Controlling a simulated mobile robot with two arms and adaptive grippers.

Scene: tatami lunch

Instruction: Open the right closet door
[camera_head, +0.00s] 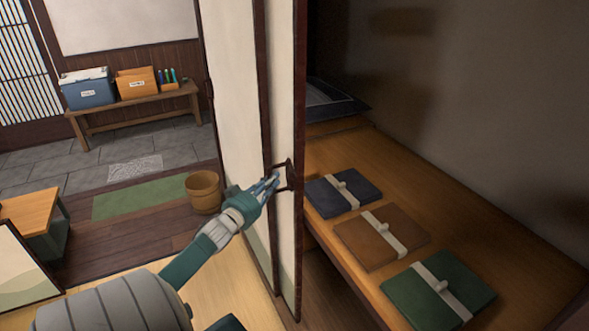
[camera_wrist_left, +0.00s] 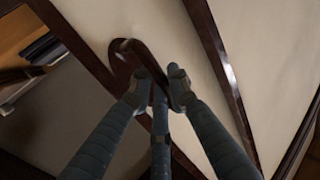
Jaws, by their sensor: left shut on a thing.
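The right closet door (camera_head: 285,95) is a pale sliding panel with a dark wood frame. It stands at the left side of the closet opening, and the closet inside shows to its right. Its dark handle (camera_head: 290,176) sits on the frame edge. My left gripper (camera_head: 273,183) is at this handle, with its fingers around it. In the left wrist view the fingers close on the dark curved handle bar (camera_wrist_left: 148,62) from both sides. My right gripper is not seen.
Inside the closet, a wooden shelf (camera_head: 500,243) bears a blue folder (camera_head: 327,199), a brown one (camera_head: 366,247) and a green one (camera_head: 409,296). A wooden bucket (camera_head: 203,192) stands left of the door. A bench (camera_head: 125,104) with boxes stands at the back left.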

